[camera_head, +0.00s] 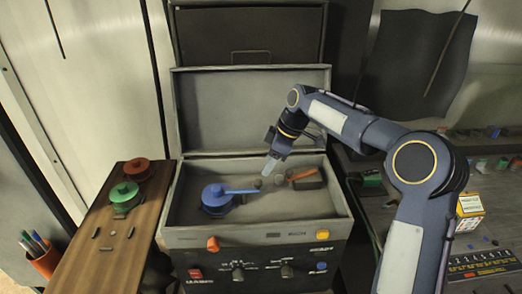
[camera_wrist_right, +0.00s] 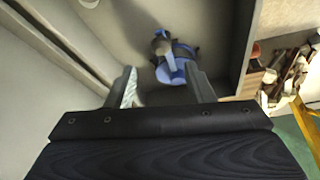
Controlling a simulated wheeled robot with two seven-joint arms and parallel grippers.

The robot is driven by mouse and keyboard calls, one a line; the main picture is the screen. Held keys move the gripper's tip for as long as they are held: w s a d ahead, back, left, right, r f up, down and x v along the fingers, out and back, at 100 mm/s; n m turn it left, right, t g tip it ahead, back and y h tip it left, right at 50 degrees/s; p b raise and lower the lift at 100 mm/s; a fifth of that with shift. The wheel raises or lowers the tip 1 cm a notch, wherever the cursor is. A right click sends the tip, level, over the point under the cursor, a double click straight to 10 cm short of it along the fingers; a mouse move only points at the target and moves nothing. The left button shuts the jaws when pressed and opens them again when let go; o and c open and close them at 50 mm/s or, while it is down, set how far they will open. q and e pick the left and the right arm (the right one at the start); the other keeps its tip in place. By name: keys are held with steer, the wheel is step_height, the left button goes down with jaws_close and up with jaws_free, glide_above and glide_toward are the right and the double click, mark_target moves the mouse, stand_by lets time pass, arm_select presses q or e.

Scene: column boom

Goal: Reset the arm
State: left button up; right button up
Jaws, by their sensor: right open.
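My right arm comes in from the right in the head view and bends over an open grey case (camera_head: 340,222). My right gripper (camera_head: 268,168) hangs above the inside of the case, open and with nothing seen between its fingers. In the right wrist view the two fingers (camera_wrist_right: 163,88) stand apart. A blue round piece with a handle (camera_head: 216,198) lies at the left inside the case; a blue piece (camera_wrist_right: 172,68) shows beyond the fingertips in the wrist view. My left gripper is not in view.
A wooden board (camera_head: 92,262) at the left bears a green round piece (camera_head: 124,192) and a red one (camera_head: 137,168). A cup of pens (camera_head: 42,260) stands beside it. An orange-handled piece (camera_head: 304,175) lies in the case. A cluttered bench with a yellow box (camera_head: 470,205) is at the right.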

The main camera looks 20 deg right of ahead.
steer(key=s+d+r+m+t+h, duration=0.1)
steer(key=s+r+m, duration=0.2)
steer(key=s, duration=0.7)
steer(key=s+d+r+m+t, duration=0.1)
steer(key=s+d+r+m, duration=0.2)
steer(key=s, duration=0.6)
steer(key=s+a+f+m, duration=0.1)
steer(key=s+f+m, duration=0.3)
steer(key=s, duration=0.4)
steer(key=s+a+f+m+t, duration=0.1)
steer(key=s+f+m, duration=0.3)
steer(key=s, duration=0.4)
steer(key=shift+s+a+m+t+y, duration=0.3)
steer(key=shift+s+a, duration=0.05)
steer(key=shift+a, duration=0.1)
